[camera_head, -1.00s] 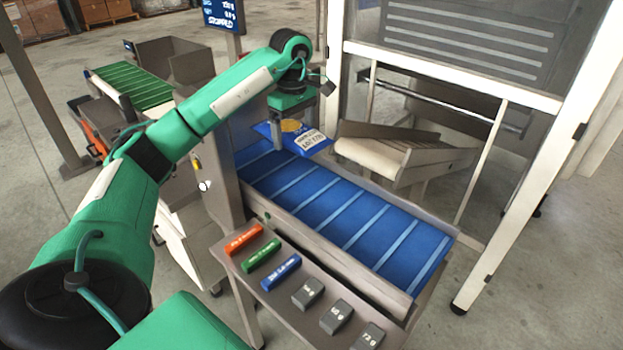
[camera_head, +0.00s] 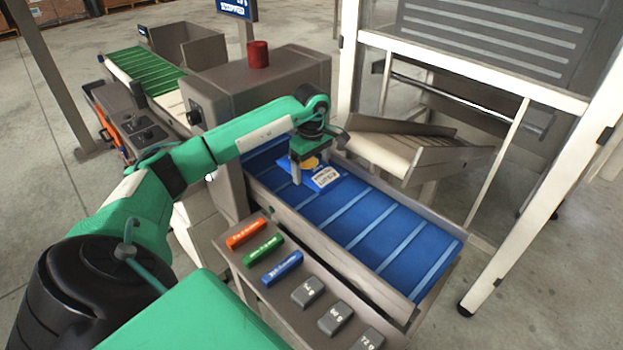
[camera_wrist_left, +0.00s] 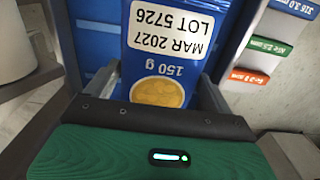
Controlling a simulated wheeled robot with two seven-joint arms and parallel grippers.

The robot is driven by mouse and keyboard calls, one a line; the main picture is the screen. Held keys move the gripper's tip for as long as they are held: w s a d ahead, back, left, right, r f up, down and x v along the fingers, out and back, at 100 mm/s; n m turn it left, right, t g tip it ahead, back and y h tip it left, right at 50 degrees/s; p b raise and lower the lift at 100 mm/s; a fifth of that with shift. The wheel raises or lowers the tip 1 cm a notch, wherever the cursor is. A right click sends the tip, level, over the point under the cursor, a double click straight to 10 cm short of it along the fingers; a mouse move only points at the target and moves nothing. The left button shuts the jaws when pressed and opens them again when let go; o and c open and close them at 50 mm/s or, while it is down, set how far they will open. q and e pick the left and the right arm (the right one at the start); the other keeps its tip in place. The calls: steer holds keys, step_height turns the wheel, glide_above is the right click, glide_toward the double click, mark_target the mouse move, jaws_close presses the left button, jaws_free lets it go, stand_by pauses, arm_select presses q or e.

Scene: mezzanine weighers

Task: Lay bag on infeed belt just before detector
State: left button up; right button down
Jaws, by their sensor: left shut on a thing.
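The blue bag (camera_head: 324,177) has a white date label and a round yellow picture. My left gripper (camera_head: 310,172) is shut on it, low over the far part of the blue infeed belt (camera_head: 352,222), near the grey detector housing (camera_head: 275,85). In the left wrist view the bag (camera_wrist_left: 160,65) lies between the two fingers (camera_wrist_left: 158,92), its label reading MAR 2027 LOT 5726 and 150 g. I cannot tell whether its underside touches the belt. My right gripper is not in view.
A shelf along the belt's near side holds red (camera_head: 246,235), green (camera_head: 263,249) and blue (camera_head: 282,268) test sticks and several grey weights (camera_head: 335,319). A white-framed guard (camera_head: 525,95) stands behind the belt. The belt's near end is clear.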

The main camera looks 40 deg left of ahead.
arm_select(q)
step_height(320, 180, down, 4)
steer(key=shift+f, duration=0.35)
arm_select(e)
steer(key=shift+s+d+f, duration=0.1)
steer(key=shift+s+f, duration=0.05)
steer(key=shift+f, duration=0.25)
arm_select(q)
steer(key=o, duration=0.7)
steer(key=shift+c, duration=0.2)
steer(key=shift+o, duration=1.1)
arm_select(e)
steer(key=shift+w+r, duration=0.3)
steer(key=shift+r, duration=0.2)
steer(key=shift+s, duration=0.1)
